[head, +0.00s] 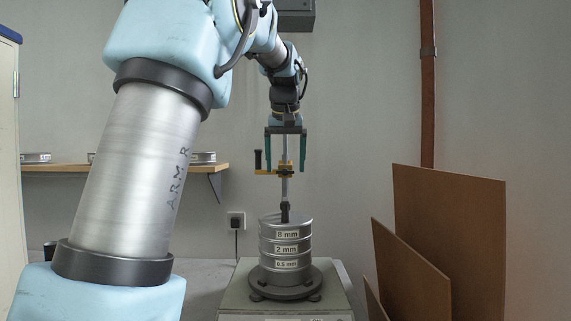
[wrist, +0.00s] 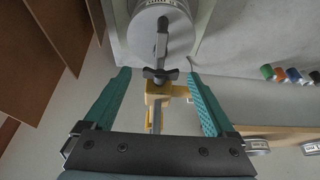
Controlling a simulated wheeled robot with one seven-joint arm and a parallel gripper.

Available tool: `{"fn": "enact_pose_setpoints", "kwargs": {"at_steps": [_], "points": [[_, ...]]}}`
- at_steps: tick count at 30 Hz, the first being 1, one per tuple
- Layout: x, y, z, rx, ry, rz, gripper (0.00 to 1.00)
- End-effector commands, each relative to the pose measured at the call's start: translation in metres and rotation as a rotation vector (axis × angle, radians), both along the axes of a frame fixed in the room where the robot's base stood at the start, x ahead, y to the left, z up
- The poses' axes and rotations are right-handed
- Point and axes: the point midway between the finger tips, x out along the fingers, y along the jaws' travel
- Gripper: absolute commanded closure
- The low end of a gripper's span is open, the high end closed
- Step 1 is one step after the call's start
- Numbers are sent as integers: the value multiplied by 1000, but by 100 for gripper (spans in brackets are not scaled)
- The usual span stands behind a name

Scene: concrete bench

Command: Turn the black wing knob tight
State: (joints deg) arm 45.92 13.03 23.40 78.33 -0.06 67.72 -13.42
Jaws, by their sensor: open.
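The black wing knob (wrist: 160,75) shows in the wrist view, on the yellow clamp (wrist: 157,92) around a metal rod. In the head view the yellow clamp (head: 285,171) shows partway up the rod, but I cannot make out the knob clearly. My gripper (head: 286,168) points down over the rod, with its two green fingers spread. In the wrist view my gripper (wrist: 159,74) is open, one finger on each side of the knob, with a visible gap on both sides. It holds nothing.
Below stands a stack of metal sieves (head: 286,248) on a shaker base (head: 240,278). Brown boards (head: 450,220) lean at the right. A wooden shelf (head: 218,168) with metal sieves is on the wall at the left.

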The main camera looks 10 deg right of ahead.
Motion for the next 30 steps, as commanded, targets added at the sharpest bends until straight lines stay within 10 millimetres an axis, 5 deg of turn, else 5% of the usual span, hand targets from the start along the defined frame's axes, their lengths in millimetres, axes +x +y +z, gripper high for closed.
{"fn": "enact_pose_setpoints", "kwargs": {"at_steps": [11, 30], "points": [[2, 0, -6, 0, 0, 0, 11], [2, 0, -5, 0, 0, -1, 83]]}}
